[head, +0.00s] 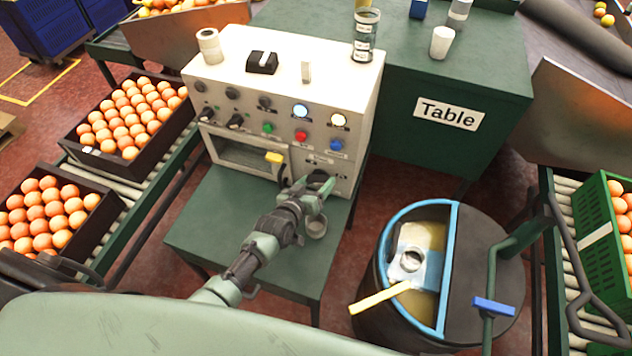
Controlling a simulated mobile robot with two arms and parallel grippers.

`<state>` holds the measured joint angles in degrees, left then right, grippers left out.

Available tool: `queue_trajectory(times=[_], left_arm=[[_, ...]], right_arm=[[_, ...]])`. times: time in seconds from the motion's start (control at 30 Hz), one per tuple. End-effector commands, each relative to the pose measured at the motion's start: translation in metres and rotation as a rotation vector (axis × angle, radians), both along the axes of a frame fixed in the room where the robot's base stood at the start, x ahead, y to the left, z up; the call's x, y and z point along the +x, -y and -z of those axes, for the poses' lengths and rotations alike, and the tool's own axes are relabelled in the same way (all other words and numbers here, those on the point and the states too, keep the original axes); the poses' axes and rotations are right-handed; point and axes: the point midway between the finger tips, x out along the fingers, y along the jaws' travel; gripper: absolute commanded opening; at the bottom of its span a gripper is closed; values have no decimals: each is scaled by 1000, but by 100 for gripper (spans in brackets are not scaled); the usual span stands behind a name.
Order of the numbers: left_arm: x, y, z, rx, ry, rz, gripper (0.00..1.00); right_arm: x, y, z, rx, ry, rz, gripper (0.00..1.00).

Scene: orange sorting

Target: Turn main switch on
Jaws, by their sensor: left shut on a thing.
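The control box (215,82) is a cream-white cabinet on a green stand, with knobs, lamps and buttons on its front. The main switch (319,175) appears to be a dark rotary knob at the lower right of that front, partly hidden by my gripper. My left gripper (317,187) reaches up from the bottom of the head view and is shut on this knob. The knob's exact turn position cannot be told. A white-blue lamp (300,111) and a pale yellow lamp (338,119) look lit. My right gripper is not in view.
Green, red (301,136) and blue buttons sit above the switch. A black drum (490,250) stands at the right. Crates of oranges (150,160) lie on the left conveyor. The green stand top (215,215) is mostly clear.

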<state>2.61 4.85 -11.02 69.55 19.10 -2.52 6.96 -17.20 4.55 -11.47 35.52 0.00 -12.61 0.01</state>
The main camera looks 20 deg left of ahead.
Motion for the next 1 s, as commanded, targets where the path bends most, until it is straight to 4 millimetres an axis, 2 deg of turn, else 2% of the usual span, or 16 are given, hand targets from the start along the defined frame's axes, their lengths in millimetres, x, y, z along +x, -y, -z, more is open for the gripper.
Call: queue_trajectory(times=[0.1,0.13,0.2,0.57,1.0], left_arm=[[0,-1,0,7,0,2,25],[0,-1,0,7,0,2,71],[0,-1,0,7,0,2,87],[-3,-1,-1,3,0,1,87],[-59,-11,-22,4,-2,1,87]], right_arm=[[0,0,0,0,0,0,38],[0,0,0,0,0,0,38],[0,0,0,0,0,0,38],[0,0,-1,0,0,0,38],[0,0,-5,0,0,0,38]])
